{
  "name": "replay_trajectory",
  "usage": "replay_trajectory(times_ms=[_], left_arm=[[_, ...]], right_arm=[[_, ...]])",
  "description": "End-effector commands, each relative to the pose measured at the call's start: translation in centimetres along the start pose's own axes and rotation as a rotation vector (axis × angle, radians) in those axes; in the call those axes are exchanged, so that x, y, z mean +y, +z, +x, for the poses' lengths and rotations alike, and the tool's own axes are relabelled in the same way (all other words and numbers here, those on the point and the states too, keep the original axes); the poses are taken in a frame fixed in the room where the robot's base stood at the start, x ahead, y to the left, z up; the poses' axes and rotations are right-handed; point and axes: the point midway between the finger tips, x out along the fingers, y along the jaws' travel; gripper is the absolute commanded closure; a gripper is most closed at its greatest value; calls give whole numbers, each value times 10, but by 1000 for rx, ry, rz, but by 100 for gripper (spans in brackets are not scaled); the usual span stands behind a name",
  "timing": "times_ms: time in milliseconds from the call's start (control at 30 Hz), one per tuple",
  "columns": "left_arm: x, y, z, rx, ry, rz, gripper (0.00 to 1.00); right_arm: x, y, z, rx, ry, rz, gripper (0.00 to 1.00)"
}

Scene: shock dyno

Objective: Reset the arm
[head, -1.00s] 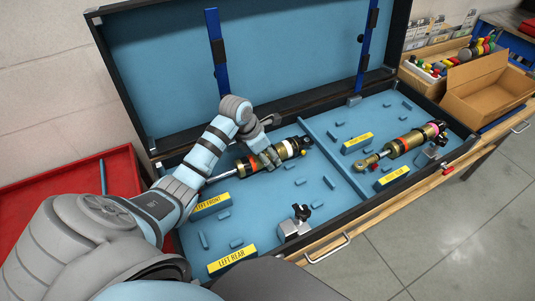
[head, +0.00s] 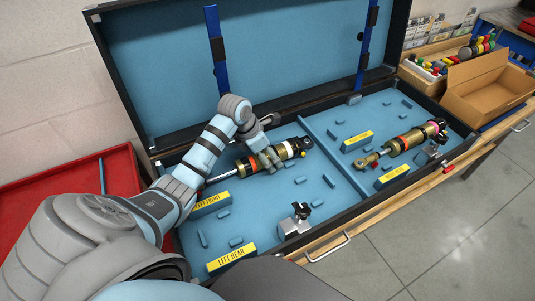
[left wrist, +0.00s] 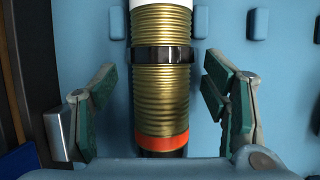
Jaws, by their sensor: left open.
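My left gripper (head: 268,160) is in the open case, over the shock absorber (head: 285,151) in the left compartment. In the left wrist view the open fingers (left wrist: 161,115) stand on either side of the gold threaded shock body (left wrist: 162,85), with clear gaps on both sides. The shock has a black ring and an orange-red band and lies along the case floor. Part of it is hidden by my gripper in the head view. My right gripper is not in view.
The blue-lined case (head: 335,180) has its lid (head: 280,50) raised behind. A second gold shock (head: 405,142) lies in the right compartment. Labelled blocks, including LEFT REAR (head: 232,259), and small pegs stand around. A red tray (head: 122,170) is at left, a cardboard box (head: 487,88) at right.

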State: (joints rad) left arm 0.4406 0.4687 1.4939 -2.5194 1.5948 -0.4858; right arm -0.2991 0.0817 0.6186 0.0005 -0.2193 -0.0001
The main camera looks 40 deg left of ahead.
Motion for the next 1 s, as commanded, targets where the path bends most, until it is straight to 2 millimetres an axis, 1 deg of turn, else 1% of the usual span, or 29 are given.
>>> replay_trajectory(times_ms=[67,133,300,400,533,767,867,1000], left_arm=[[1,0,-11,-2,4,2,32],[2,0,-28,-2,7,4,32],[1,1,-77,-4,8,5,32],[1,0,-100,-3,7,4,32],[0,1,-116,-4,3,2,32],[0,1,-119,-3,2,1,32],[0,6,-130,-3,2,2,32],[1,17,-158,-3,2,2,32]], right_arm=[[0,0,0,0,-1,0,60],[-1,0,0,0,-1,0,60],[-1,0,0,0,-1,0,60],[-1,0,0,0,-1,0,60],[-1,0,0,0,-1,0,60],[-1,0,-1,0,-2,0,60],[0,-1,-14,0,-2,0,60],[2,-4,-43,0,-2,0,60]])
